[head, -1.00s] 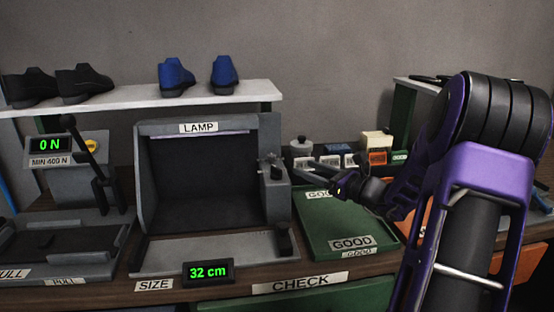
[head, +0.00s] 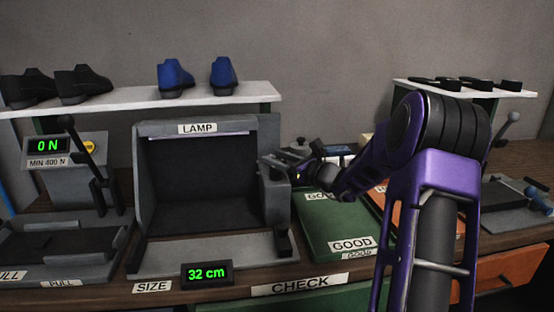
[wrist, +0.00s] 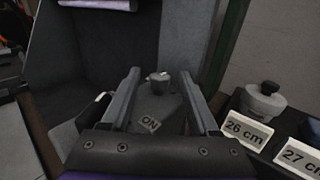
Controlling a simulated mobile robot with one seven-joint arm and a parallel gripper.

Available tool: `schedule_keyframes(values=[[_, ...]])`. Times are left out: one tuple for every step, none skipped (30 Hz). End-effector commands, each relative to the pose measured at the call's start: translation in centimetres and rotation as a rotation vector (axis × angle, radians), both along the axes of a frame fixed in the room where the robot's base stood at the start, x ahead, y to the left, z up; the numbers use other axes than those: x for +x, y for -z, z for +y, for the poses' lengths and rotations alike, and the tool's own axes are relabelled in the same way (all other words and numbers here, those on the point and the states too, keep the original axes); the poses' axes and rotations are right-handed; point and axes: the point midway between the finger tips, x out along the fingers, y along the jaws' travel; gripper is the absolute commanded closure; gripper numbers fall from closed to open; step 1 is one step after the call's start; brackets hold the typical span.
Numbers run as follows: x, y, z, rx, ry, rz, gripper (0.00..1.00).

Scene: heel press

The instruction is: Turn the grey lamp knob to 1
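The lamp box (head: 137,190) stands in the head view, dark inside, with a LAMP label and a thin pale strip under its top edge. Its grey control housing (head: 276,192) is on the right side. In the wrist view the small grey lamp knob (wrist: 159,83) with a pale mark shows between my fingertips, above an ON label (wrist: 151,125) on the housing. My gripper (head: 278,160) is open, with one finger on either side of the knob. I cannot tell whether either finger touches it. In the head view my gripper covers the knob.
A green GOOD tray (head: 318,238) lies right of the lamp box. Size blocks, labelled 26 cm (wrist: 246,130) and 27 cm (wrist: 301,158), stand close right of my gripper. A 32 cm display (head: 207,273) sits in front. A shelf (head: 130,97) with shoes is behind.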

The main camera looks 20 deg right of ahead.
Motion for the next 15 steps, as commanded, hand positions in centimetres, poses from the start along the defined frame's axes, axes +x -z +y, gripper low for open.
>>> schedule_keyframes(values=[[-0.02, 0.0, -0.01, 0.0, 0.0, 0.0, 0.49], [-0.02, -0.01, -0.01, 0.0, 0.0, 0.0, 0.54], [-0.02, 0.0, -0.01, 0.0, 0.0, 0.0, 0.61], [-0.02, -0.01, -0.02, 0.0, 0.0, 0.0, 0.67], [-0.02, -0.01, -0.02, 0.0, 0.0, 0.0, 0.72], [-0.02, -0.01, -0.02, 0.0, 0.0, 0.0, 0.79], [-0.03, -0.01, -0.03, 0.0, 0.0, 0.0, 0.85], [-0.03, -0.01, -0.03, 0.0, 0.0, 0.0, 0.9], [-0.03, -0.01, -0.03, 0.0, 0.0, 0.0, 0.97], [-0.03, -0.01, -0.03, 0.0, 0.0, 0.0, 1.0], [-0.03, -0.01, -0.03, 0.0, 0.0, 0.0, 1.0], [-0.03, -0.01, -0.03, 0.0, 0.0, 0.0, 1.0], [-0.04, -0.01, -0.03, -0.001, 0.0, 0.0, 1.0], [-0.04, -0.01, -0.03, -0.001, 0.0, 0.0, 1.0], [-0.04, -0.02, -0.04, -0.001, 0.0, 0.0, 1.0]])
